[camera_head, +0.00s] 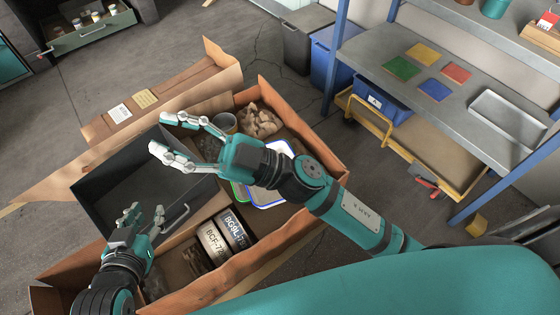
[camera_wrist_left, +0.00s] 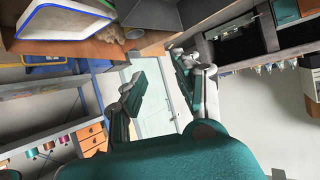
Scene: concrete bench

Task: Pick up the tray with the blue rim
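The tray with the blue rim (camera_head: 285,201) lies in the large cardboard box, right of its middle. My right arm crosses over it and hides much of it. A green edge shows beside it. In the left wrist view a white tray with a blue rim (camera_wrist_left: 62,19) shows at the top left, outside the fingers. My left gripper (camera_head: 160,211) is open over the box's lower left part, well left of the tray. Its fingers (camera_wrist_left: 157,75) are apart with nothing between them. My right gripper (camera_head: 160,132) is open and empty over the dark bin, left of the tray.
The cardboard box (camera_head: 335,160) also holds a dark grey bin (camera_head: 95,195), crumpled brown paper (camera_head: 260,121), a pot (camera_head: 224,122) and labelled cans (camera_head: 214,243). A shelf (camera_head: 470,125) with coloured squares and a metal tray (camera_head: 508,117) stands at right.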

